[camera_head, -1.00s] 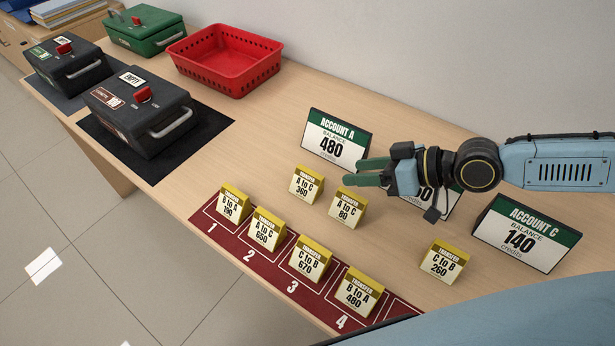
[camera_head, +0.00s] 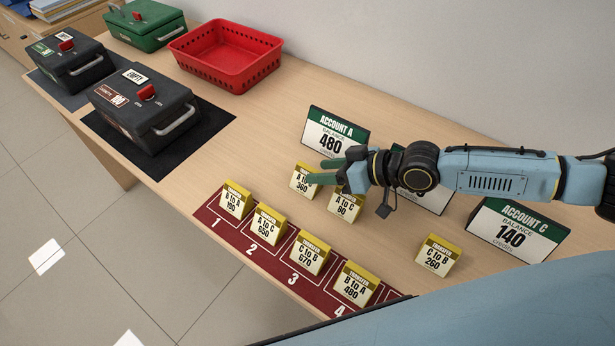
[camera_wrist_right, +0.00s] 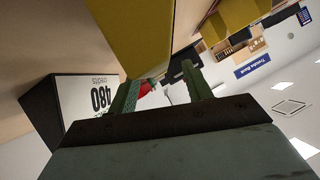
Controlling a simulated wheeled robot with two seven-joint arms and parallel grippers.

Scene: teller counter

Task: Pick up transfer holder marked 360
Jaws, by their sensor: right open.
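The transfer holder marked A to C 360 (camera_head: 302,183) is a small wedge with a yellow top and a white face. It stands upright on the counter in front of the Account A sign. My right gripper (camera_head: 317,171) is open, its green fingers level and pointing left at the holder's upper right side. One finger overlaps the holder's right edge in the head view; I cannot tell if they touch. In the right wrist view the open fingers (camera_wrist_right: 163,88) show nothing gripped, and a large yellow surface (camera_wrist_right: 115,30) lies close by. My left gripper is out of view.
The A to C 80 holder (camera_head: 345,206) stands just right, partly under my gripper. Several holders stand on the red numbered strip (camera_head: 262,262) in front. The Account A sign (camera_head: 334,132) is close behind. A red basket (camera_head: 225,55) and dark cassettes (camera_head: 145,110) are farther left.

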